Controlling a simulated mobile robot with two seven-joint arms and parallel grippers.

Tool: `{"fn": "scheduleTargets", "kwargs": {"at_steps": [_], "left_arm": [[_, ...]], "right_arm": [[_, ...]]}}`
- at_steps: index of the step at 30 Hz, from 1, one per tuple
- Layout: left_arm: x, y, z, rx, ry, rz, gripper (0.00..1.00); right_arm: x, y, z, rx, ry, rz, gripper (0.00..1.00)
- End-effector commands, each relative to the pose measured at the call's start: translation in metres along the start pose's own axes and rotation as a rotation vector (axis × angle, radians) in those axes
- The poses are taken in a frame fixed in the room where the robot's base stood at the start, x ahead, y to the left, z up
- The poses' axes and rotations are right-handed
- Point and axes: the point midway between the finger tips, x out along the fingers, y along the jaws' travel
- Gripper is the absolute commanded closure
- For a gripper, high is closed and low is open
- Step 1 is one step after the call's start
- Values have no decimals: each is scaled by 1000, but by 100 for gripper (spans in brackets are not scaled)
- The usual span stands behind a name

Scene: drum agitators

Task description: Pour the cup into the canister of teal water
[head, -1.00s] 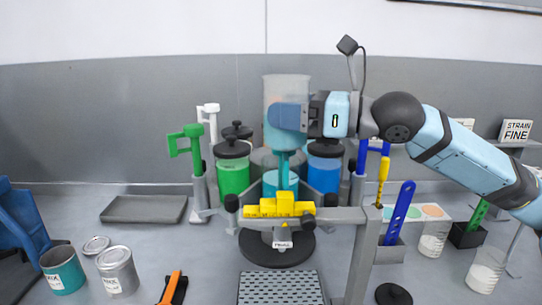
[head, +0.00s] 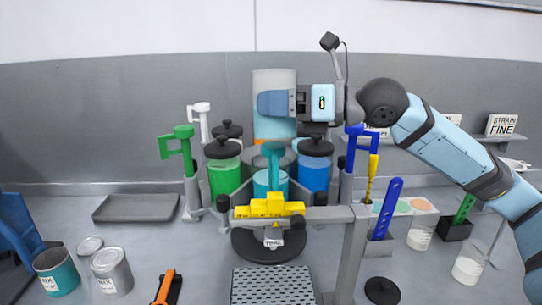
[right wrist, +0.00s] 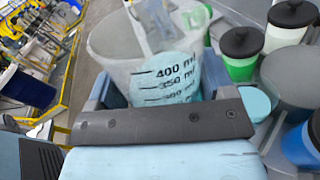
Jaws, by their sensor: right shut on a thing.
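My right gripper (head: 275,103) is shut on a clear cup (head: 273,78) and holds it high above the canisters. In the right wrist view the cup (right wrist: 115,50) sits between the jaws, with black ml marks and teal liquid against its wall. The canister of teal water (head: 270,184) stands lidless behind the yellow block, below the cup. A teal upright piece (head: 272,160) rises at the canister's mouth; I cannot tell whether it is a stirrer or liquid. A gap shows between it and the cup. My left gripper is out of view.
A green canister (head: 223,177) and a blue one (head: 314,168), both black-lidded, flank the teal one. A grey stand with a yellow block (head: 270,207) crosses in front. Green (head: 180,140) and blue (head: 365,150) handles rise at the sides. A grey tray (head: 136,208) lies left.

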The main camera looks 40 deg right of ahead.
Motion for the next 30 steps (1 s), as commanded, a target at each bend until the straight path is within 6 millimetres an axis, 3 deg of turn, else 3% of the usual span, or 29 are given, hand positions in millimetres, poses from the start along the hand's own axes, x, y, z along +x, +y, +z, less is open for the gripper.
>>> {"fn": "scheduleTargets", "kwargs": {"at_steps": [15, 30], "left_arm": [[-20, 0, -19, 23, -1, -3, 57], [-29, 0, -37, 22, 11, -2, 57]], "right_arm": [[4, -11, 22, 246, 78, 1, 54], [8, -25, 14, 423, 137, 1, 54]]}}
